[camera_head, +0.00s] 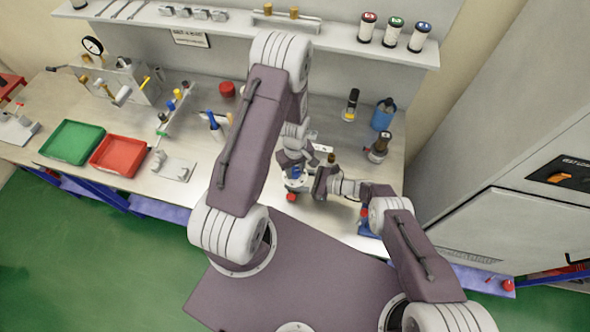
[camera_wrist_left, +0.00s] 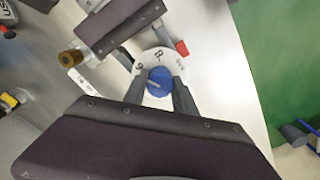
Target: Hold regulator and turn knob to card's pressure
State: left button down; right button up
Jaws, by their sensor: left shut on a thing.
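The blue knob (camera_wrist_left: 160,82) sits in the middle of a white dial (camera_wrist_left: 158,60) with dark numbers, among them an 8. My left gripper (camera_wrist_left: 160,92) has one finger on each side of the knob and is shut on it. In the head view the left gripper (camera_head: 294,180) is low over the bench front, and the blue knob (camera_head: 295,172) shows small there. My right gripper (camera_head: 318,180) is right beside it; its dark body (camera_wrist_left: 120,25) shows above the dial in the wrist view. Its fingertips and most of the regulator are hidden, and its grip is unclear.
A green tray (camera_head: 72,142) and a red tray (camera_head: 119,154) stand at the left. A blue bottle (camera_head: 383,114) and a dark gauge-like part (camera_head: 379,147) stand at the right. A shelf (camera_head: 230,23) runs along the back. A grey cabinet (camera_head: 520,170) closes off the right side.

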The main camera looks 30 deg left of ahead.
jog(key=shift+s+d+f, duration=0.1)
jog(key=shift+s+f, duration=0.05)
jog(key=shift+f, duration=0.15)
pick_arm(q)
jog(key=m, duration=0.5)
jog(key=shift+m, duration=0.4)
jog(key=m, duration=1.2)
jog(key=shift+m, duration=0.3)
jog(key=m, duration=0.5)
pick_arm(e)
jog(key=shift+r, duration=0.1)
pick_arm(q)
jog(key=shift+m, duration=0.3)
jog(key=c, duration=1)
grip_release()
